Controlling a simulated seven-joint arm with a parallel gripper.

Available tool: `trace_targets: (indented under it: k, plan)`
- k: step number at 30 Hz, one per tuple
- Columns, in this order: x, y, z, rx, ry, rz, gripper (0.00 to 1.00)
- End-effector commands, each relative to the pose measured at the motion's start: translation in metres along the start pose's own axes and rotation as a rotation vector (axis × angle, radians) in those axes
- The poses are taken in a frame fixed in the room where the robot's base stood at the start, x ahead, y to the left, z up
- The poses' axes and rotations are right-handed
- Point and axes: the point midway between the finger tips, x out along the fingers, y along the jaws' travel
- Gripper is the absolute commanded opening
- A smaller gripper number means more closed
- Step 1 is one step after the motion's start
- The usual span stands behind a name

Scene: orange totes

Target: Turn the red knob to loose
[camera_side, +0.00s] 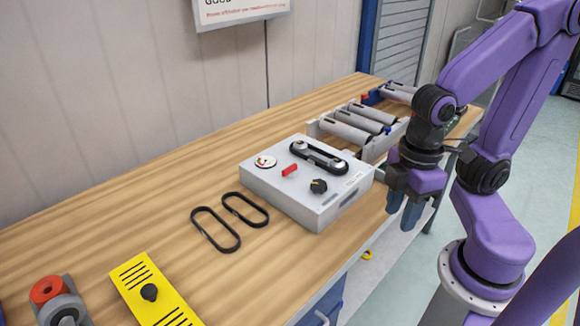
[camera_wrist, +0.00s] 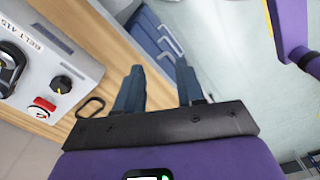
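A grey box (camera_side: 310,205) stands on the wooden bench. Its top carries a small red bar-shaped part (camera_side: 289,170), which looks like the red knob, between a round white dial (camera_side: 265,161) and a black knob (camera_side: 318,186). A black belt loop (camera_side: 318,155) sits at the top's back edge. In the wrist view the red part (camera_wrist: 44,103) is at the left, by the black knob (camera_wrist: 61,85). I cannot read the red part's setting. My gripper (camera_side: 403,213) is open and empty, to the right of the box, beyond the bench edge; its fingers also show apart in the wrist view (camera_wrist: 159,68).
Two loose black belts (camera_side: 230,219) lie left of the box. Grey rollers (camera_side: 350,125) lie behind it. The bench's middle left is clear.

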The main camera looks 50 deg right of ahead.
Motion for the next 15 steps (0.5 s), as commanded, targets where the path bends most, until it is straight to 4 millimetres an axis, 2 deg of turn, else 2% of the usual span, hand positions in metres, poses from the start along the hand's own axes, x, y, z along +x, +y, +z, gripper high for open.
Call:
trace_targets:
  k: [4,7,15]
  plan:
    - [-0.006,0.012,-0.016,0.156,-0.006,-0.015,0.38]
    - [-0.013,0.029,-0.033,0.35,-0.016,-0.035,0.38]
    - [-0.032,0.095,-0.075,0.932,-0.042,-0.105,0.38]
